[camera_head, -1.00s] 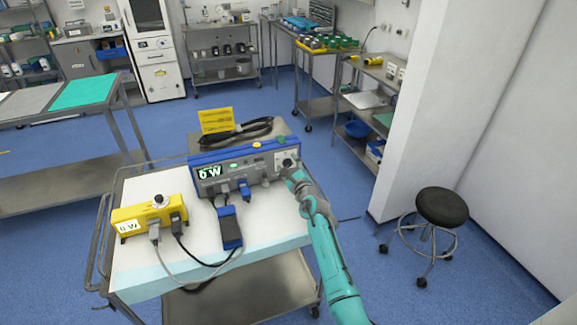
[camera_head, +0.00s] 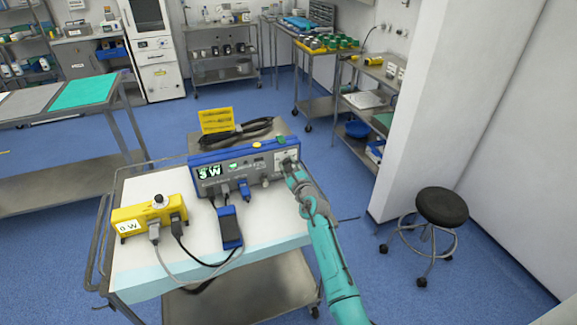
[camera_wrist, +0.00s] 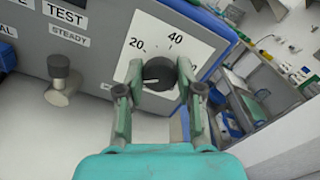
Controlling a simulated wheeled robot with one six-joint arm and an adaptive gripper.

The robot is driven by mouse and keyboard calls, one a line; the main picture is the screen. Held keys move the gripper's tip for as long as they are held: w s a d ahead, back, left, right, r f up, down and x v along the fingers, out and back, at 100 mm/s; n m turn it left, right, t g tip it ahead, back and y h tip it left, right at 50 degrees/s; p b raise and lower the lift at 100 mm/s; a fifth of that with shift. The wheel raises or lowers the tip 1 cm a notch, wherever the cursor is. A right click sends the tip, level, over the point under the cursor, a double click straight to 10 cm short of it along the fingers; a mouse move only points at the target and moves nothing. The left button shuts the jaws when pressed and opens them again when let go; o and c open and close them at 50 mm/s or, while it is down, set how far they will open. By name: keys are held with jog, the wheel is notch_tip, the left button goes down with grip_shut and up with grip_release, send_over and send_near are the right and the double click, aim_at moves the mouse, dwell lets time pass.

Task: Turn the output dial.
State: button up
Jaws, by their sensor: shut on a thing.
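The blue and grey generator unit (camera_head: 215,178) stands on the white-draped cart, its display (camera_head: 208,173) reading what looks like "3 W". Its output dial (camera_wrist: 160,75) is a black knob on a white scale plate (camera_wrist: 143,44) marked 20 and 40 in the wrist view. The white pointer line on the knob points to the left, below the 20. My gripper (camera_wrist: 160,88) is shut on the dial, one finger on each side. In the head view my gripper (camera_head: 291,170) is at the unit's right end and hides most of the dial.
A yellow box (camera_head: 148,215) with its own knob stands at the cart's left, reading "0 W". Cables and a dark blue block (camera_head: 230,227) lie before the unit. In the wrist view a grey knob (camera_wrist: 63,80) sits left of my fingers. A black stool (camera_head: 441,206) stands right.

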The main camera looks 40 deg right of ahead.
jog(key=m, duration=1.2)
jog(key=shift+m, duration=0.4)
jog(key=m, duration=1.1)
jog(key=shift+f+m, duration=0.1)
jog(key=shift+m, duration=0.3)
jog(key=o, duration=1.2)
jog(key=shift+c, duration=0.2)
jog(key=shift+s, duration=0.1)
